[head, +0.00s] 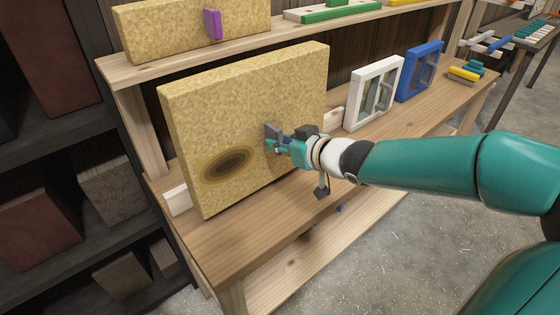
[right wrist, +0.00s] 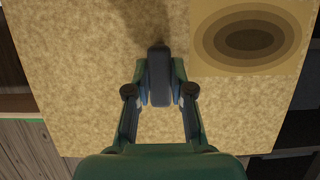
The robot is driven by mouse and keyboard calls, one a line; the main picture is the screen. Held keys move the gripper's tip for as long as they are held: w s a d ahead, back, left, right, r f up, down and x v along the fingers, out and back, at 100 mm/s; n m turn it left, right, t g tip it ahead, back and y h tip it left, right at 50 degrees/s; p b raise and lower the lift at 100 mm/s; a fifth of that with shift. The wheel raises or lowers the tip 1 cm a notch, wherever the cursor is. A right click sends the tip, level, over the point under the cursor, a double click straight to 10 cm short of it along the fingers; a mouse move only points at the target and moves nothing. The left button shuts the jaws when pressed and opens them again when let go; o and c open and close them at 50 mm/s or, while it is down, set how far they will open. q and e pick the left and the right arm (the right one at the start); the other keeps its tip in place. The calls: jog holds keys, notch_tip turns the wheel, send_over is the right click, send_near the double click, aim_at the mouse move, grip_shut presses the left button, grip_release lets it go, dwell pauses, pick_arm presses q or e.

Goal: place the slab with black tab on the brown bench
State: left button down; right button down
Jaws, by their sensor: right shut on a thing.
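The slab (head: 245,110) is a large, mottled yellow board with a dark oval patch near its lower left. It is upright at the left end of the brown bench (head: 240,235), its lower edge at or close above the bench top; I cannot tell if it touches. My right gripper (head: 276,142) is shut on the dark tab (head: 271,132) on the slab's face. In the right wrist view, the fingers (right wrist: 160,78) close on the tab from both sides, and the slab (right wrist: 90,60) fills the background. My left gripper is not in view.
A white frame (head: 350,112) and a blue frame (head: 402,85) stand on the bench right of the slab. A shelf above holds another yellow slab (head: 165,32) with a purple tab (head: 212,24). A dark rack (head: 60,150) with blocks stands at left. The bench's front strip is clear.

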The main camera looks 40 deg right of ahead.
aim_at(268, 151)
notch_tip(268, 151, down, 4)
jog(key=shift+w+r+b, duration=0.1)
jog(key=shift+r+b, duration=0.15)
jog(key=shift+b, duration=0.35)
jog(key=shift+r, duration=0.1)
jog(key=c, duration=1)
grip_release()
jog(key=p+v, duration=0.5)
jog(key=v, duration=0.7)
jog(key=shift+a, duration=0.1)
